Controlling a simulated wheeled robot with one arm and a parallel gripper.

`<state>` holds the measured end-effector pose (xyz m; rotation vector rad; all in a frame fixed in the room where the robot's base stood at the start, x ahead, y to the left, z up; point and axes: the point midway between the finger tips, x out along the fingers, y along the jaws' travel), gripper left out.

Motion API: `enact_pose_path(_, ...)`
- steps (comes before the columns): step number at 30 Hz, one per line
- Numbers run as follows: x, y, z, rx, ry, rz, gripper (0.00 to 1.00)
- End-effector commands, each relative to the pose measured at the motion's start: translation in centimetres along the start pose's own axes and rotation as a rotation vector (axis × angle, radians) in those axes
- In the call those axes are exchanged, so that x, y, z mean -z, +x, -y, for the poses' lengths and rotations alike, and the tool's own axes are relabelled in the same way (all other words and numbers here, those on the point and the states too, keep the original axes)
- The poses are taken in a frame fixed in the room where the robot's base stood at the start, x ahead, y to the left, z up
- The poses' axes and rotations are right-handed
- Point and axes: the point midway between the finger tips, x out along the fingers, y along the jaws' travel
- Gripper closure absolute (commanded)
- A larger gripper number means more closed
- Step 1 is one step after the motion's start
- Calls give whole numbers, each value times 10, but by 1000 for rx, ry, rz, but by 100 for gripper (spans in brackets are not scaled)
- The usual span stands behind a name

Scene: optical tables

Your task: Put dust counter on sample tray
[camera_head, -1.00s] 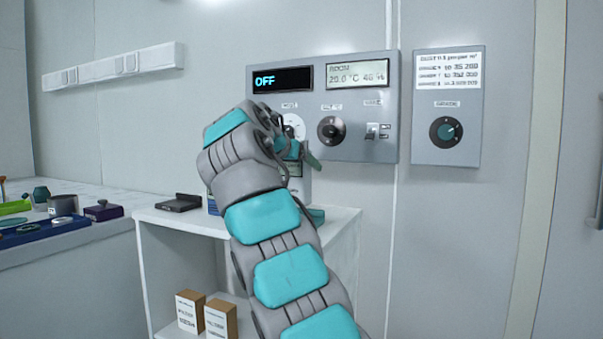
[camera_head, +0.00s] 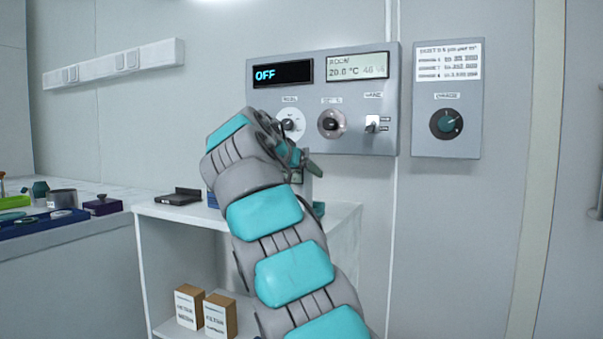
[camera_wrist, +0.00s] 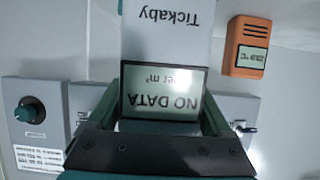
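The dust counter (camera_wrist: 166,45) fills the upper middle of the wrist view. It is pale, with upside-down lettering "Tickaby" and a dark-framed display reading "NO DATA". The teal fingers of my gripper (camera_wrist: 163,100) lie along both its sides, with no gap visible, so the gripper looks shut on it. In the head view my gripper (camera_head: 298,162) is above the right part of the white stand, and my arm hides most of the counter. Whether the counter touches the stand is hidden. I cannot make out the sample tray for certain.
The white stand (camera_head: 178,213) carries a flat black object (camera_head: 179,197); boxes (camera_head: 220,315) are on its lower shelf. A wall control panel (camera_head: 350,145) reading "OFF" is close behind my gripper. A blue tray (camera_head: 40,228) with small items lies on the left bench. An orange thermometer (camera_wrist: 246,36) shows too.

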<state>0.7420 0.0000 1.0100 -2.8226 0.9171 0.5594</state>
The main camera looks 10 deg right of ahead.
Motion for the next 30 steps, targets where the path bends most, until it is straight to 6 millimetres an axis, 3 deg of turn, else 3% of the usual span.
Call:
enact_pose_path(4, 0, 0, 0, 0, 0, 0, 0)
enact_pose_path(17, 2, -8, 0, 1, -1, -1, 0)
enact_pose_path(23, 2, -36, 0, 1, 0, -1, 0)
enact_pose_path(30, 3, -87, 0, 1, -1, -2, 0)
